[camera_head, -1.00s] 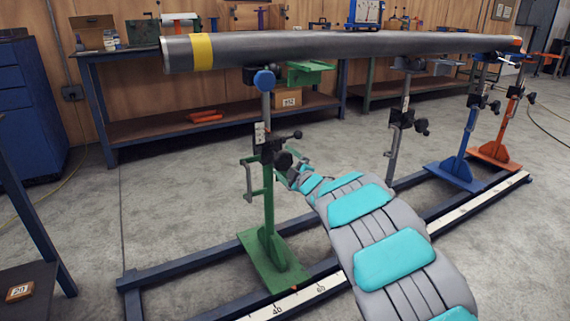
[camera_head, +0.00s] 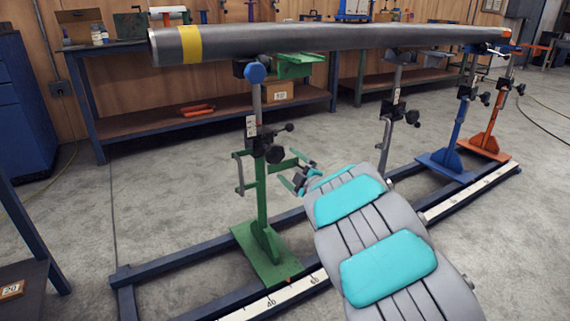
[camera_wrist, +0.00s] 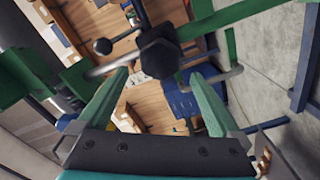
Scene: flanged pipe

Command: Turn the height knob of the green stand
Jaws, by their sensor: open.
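The green stand (camera_head: 262,205) stands upright under the near left end of the grey pipe (camera_head: 330,40). Its black height knob (camera_head: 275,154) sits on the right of the post, near a black lever with a ball end (camera_head: 289,127). My gripper (camera_head: 283,172) is open and empty, just right of the post and slightly below the knob. In the wrist view, the knob (camera_wrist: 159,58) appears beyond and between the two green fingertips of my gripper (camera_wrist: 160,76). The fingers look apart from the knob; the exact gap is unclear.
A grey stand (camera_head: 390,130), a blue stand (camera_head: 462,120) and an orange stand (camera_head: 494,115) stand along the dark blue floor rail (camera_head: 150,270). A bent grey handle (camera_head: 239,175) is left of the green post. A workbench (camera_head: 150,125) is behind. Floor right of my arm is clear.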

